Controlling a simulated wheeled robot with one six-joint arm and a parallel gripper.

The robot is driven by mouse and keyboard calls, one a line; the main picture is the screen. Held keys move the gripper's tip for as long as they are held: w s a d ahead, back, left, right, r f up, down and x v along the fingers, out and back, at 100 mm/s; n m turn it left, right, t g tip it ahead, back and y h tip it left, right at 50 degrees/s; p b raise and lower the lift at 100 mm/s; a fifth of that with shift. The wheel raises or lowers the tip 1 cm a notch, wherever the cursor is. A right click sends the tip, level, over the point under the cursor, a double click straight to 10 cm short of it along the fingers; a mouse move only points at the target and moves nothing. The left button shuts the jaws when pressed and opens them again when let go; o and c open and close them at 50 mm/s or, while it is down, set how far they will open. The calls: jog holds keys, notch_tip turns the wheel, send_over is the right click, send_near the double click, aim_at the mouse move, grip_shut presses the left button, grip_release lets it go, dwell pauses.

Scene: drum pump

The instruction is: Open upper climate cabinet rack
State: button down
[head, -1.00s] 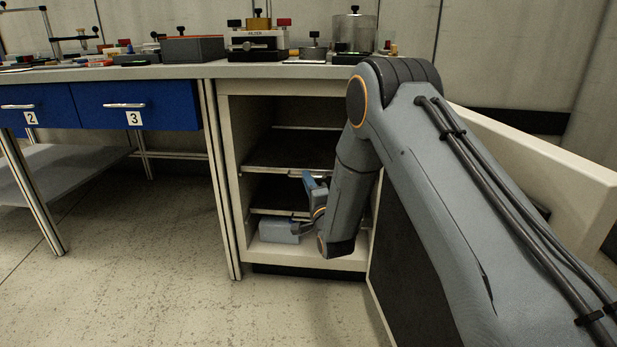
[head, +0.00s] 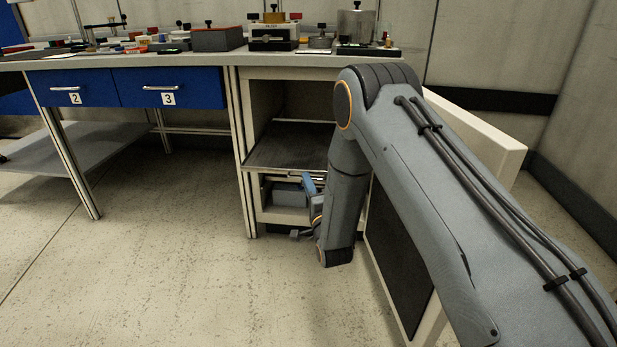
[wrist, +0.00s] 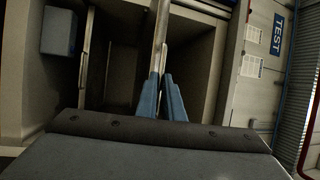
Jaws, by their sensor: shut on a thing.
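The climate cabinet (head: 247,110) stands open under the bench. Its upper rack (head: 280,150), a dark flat shelf with a light front rim, sticks out of the cabinet front. My gripper (head: 312,183) is at the rack's front edge, partly hidden behind my arm. In the wrist view, turned on its side, the blue fingers (wrist: 162,78) are shut on the rack's pale front bar (wrist: 160,35). The lower rack is mostly hidden below the upper one.
The cabinet door (head: 478,125) stands open to the right, close beside my arm. A grey-blue box (head: 289,193) sits low in the cabinet; it also shows in the wrist view (wrist: 61,31). Blue drawers (head: 170,88) are to the left. The floor (head: 160,260) in front is clear.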

dwell(0.3)
jog(key=c, duration=1.9)
grip_release()
jog(key=p+v, duration=0.2)
jog(key=v, duration=0.6)
jog(key=shift+w, duration=0.1)
